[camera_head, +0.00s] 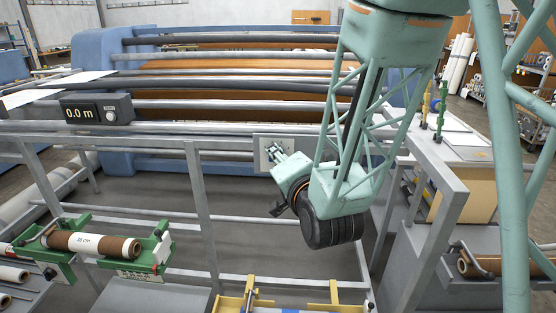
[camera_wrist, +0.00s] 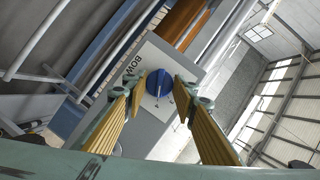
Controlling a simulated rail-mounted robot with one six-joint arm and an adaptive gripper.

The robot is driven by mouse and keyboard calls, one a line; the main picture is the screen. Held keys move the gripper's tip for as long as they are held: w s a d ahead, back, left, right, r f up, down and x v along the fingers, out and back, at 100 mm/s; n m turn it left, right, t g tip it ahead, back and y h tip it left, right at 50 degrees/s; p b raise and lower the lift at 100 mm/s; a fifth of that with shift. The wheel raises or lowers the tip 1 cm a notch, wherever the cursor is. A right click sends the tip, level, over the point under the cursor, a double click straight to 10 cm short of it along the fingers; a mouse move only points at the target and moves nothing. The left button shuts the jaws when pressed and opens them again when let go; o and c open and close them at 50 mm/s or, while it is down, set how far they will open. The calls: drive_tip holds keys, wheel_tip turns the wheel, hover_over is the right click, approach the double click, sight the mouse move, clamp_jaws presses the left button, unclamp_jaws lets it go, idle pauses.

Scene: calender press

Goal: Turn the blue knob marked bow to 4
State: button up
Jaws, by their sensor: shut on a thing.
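The blue knob (camera_wrist: 158,82) sits on a light grey panel (camera_wrist: 150,118) with the word BOW printed beside it in the wrist view. The knob has a pale pointer line, and a small 4 shows by its lower edge. The exact mark it points to is too small to tell. My gripper (camera_wrist: 158,88) has its yellow-padded fingers on both sides of the knob and is shut on it. In the head view my gripper (camera_head: 276,154) reaches the small grey panel (camera_head: 262,140) on the front rail; the knob is hidden there.
A black length display (camera_head: 96,109) reading 0.0 m sits on the left of the rollers. Grey frame posts (camera_head: 205,215) stand in front of the press. A green stand with a 25 cm roll (camera_head: 95,245) is at lower left.

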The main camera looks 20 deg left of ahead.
drive_tip(key=o, duration=0.9)
drive_tip(key=shift+c, duration=0.2)
drive_tip(key=shift+a+r+n+h, duration=0.1)
drive_tip(key=shift+n+h, duration=0.3)
drive_tip(key=shift+n, duration=0.4)
drive_tip(key=shift+n+h, duration=0.5)
drive_tip(key=shift+n, duration=0.3)
